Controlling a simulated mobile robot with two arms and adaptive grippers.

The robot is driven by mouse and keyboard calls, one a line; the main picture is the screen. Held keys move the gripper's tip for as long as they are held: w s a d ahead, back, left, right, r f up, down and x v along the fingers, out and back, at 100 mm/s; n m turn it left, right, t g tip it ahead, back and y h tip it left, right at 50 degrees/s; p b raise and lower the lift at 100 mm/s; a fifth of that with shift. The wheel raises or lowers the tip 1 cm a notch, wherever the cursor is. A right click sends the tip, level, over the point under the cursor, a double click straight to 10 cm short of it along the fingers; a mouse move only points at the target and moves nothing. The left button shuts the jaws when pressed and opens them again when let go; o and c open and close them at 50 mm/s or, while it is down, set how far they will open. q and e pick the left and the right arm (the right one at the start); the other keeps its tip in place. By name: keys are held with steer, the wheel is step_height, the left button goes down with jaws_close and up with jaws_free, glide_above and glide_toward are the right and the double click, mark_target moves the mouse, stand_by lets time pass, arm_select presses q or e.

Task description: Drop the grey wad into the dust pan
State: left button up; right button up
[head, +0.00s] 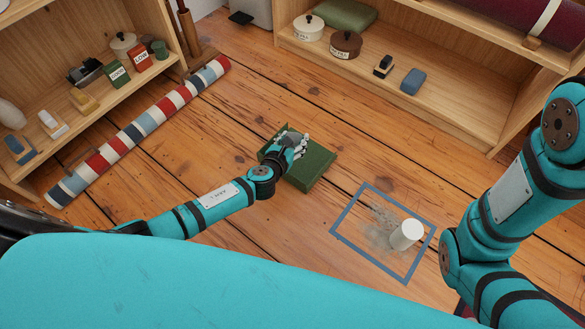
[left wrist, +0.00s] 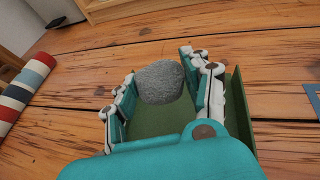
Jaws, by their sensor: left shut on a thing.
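The grey wad (left wrist: 160,82) is a rough, rounded lump between the fingers of my left gripper (left wrist: 163,88) in the left wrist view. The green dust pan (head: 315,167) lies on the wooden floor near the middle of the head view. My left gripper (head: 297,143) is over the pan's far-left part and is shut on the wad. In the left wrist view the dust pan (left wrist: 150,119) shows below and around the fingers. The gap between wad and pan floor is hard to judge. In the head view the hand hides the wad. My right gripper is out of view.
A striped roll (head: 141,127) lies at the left by a low shelf with small items. Another shelf (head: 450,95) stands at the back right. Floor between them is mostly clear.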

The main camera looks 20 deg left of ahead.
arm_select(q)
steer(key=shift+f, duration=0.35)
steer(key=o, duration=1)
steer(key=v, duration=1.2)
